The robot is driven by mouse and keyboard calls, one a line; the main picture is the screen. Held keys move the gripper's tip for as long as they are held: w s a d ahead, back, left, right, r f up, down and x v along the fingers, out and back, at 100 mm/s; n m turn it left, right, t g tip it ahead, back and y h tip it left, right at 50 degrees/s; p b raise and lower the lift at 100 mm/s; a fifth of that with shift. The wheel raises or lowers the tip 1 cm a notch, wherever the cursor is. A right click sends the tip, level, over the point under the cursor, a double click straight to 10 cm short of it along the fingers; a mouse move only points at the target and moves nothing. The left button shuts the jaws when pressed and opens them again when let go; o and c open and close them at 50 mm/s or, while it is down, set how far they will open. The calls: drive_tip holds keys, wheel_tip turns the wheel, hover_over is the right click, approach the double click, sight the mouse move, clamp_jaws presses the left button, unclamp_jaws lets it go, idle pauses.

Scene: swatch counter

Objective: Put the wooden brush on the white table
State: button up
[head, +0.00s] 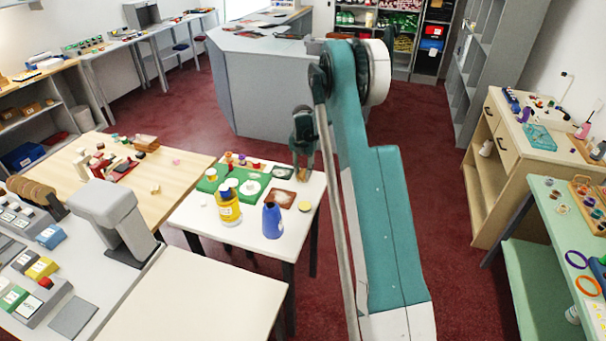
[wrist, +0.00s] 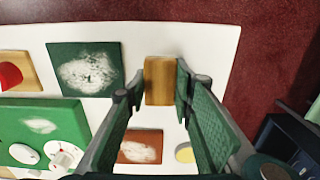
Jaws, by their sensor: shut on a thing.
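The wooden brush (wrist: 160,82) shows in the wrist view as a brown wooden block between the fingers of my gripper (wrist: 157,98). My gripper is shut on it. In the head view my gripper (head: 303,160) is over the back right part of the small white table (head: 185,215). In the wrist view the white table (wrist: 215,35) lies beneath the brush, close to the table's edge. I cannot tell whether the brush touches the tabletop.
A yellow bottle (head: 228,205), a blue bottle (head: 272,221), a green board (head: 212,182) and dark swatch cards, one of them reddish-brown (wrist: 140,146), occupy the white table. A wooden table (head: 75,180) with small items stands left. Red floor lies beyond the table's right edge.

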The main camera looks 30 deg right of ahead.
sight(303, 172)
drive_tip(key=shift+f, duration=0.2)
drive_tip(key=o, duration=0.9)
drive_tip(key=shift+r, duration=0.25)
wheel_tip(303, 172, up, 12)
drive_tip(key=shift+f, duration=0.1)
idle(0.6)
